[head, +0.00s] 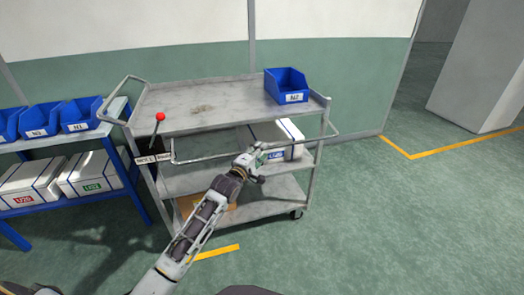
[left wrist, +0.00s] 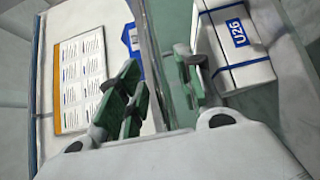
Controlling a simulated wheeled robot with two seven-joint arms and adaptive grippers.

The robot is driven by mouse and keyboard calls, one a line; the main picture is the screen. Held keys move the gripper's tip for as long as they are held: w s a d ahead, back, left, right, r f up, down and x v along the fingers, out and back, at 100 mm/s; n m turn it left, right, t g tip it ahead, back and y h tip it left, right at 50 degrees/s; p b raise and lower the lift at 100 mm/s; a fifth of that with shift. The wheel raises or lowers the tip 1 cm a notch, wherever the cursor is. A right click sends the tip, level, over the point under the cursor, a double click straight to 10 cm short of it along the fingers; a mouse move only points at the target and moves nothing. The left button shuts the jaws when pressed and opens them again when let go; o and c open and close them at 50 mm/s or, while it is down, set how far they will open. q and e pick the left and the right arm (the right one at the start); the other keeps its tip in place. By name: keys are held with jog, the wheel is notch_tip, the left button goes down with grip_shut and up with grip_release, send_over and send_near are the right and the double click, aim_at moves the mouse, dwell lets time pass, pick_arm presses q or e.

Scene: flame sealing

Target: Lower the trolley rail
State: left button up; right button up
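The grey metal trolley (head: 225,117) stands against the wall with its shelves facing me. Its thin front rail (head: 203,157) runs across the open side, between the top and middle shelves. A lever with a red knob (head: 160,117) stands at the trolley's left front corner, above a small lettered plate. My left gripper (head: 259,166) is at the rail's middle. In the left wrist view its green-padded fingers (left wrist: 161,88) are apart, with the rail (left wrist: 154,62) passing between them; whether they touch it is unclear. My right gripper is out of view.
A blue bin (head: 286,86) sits on the trolley's top right. A white box (head: 290,138) stands on the middle shelf behind the rail, and a brown item lies on the bottom shelf. A blue rack (head: 75,203) with bins and boxes is at left. Floor at right is clear.

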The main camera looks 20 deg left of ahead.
pick_arm(q)
jog(key=shift+w+d, duration=0.15)
jog(key=shift+w, duration=0.85)
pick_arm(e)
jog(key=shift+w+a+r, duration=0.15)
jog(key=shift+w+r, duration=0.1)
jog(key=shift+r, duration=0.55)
pick_arm(q)
jog(key=shift+c, duration=0.3)
grip_shut()
